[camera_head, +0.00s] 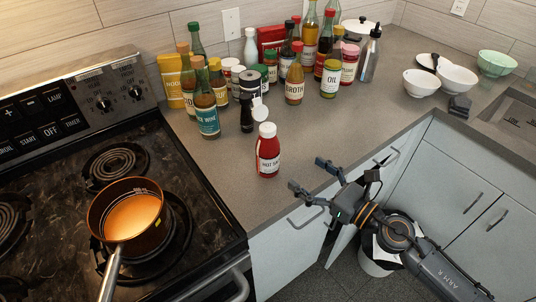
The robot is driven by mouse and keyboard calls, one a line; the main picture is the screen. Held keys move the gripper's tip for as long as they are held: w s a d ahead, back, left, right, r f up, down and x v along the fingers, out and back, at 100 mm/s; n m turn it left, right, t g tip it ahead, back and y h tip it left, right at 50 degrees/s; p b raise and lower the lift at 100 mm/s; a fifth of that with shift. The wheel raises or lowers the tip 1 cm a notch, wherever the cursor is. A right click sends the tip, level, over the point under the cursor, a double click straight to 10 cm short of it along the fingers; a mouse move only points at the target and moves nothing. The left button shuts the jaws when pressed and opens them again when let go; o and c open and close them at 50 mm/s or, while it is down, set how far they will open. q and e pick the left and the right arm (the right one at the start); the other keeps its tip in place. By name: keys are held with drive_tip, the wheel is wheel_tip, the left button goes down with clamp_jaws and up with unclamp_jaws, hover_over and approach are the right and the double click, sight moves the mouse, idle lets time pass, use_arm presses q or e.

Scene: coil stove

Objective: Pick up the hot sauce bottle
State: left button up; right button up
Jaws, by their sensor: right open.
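The hot sauce bottle (268,155) is red with a white label and a white cap. It stands upright on the grey counter near its front edge, right of the stove. My right gripper (306,178) comes in from the lower right, over the counter's front edge. Its two fingers are spread apart and empty, and point toward the bottle. The fingertips are to the right of the bottle and look apart from it. My left gripper is not in view.
Several bottles and jars crowd the counter behind, including a blue-labelled bottle (206,112) and a black pepper mill (246,112). A copper pan (127,187) sits on the stove (85,205) at left. White bowls (457,78) stand at right.

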sight(276, 154)
drive_tip(key=p+x, duration=0.2)
drive_tip(key=x, duration=0.5)
drive_tip(key=shift+w+a, duration=0.15)
drive_tip(key=shift+a, duration=0.1)
drive_tip(key=shift+f+p+x, duration=0.1)
drive_tip(key=shift+f+x, duration=0.05)
drive_tip(key=shift+x, duration=0.9)
drive_tip(key=shift+f+p+x, duration=0.1)
drive_tip(key=shift+f+x, duration=0.1)
drive_tip(key=shift+x, duration=0.8)
drive_tip(key=shift+f+p+x, duration=0.1)
drive_tip(key=shift+f+x, duration=0.05)
drive_tip(key=shift+x, duration=0.9)
drive_tip(key=shift+d, duration=0.1)
drive_tip(key=c, duration=0.3)
clamp_jaws()
drive_tip(key=shift+r, duration=0.15)
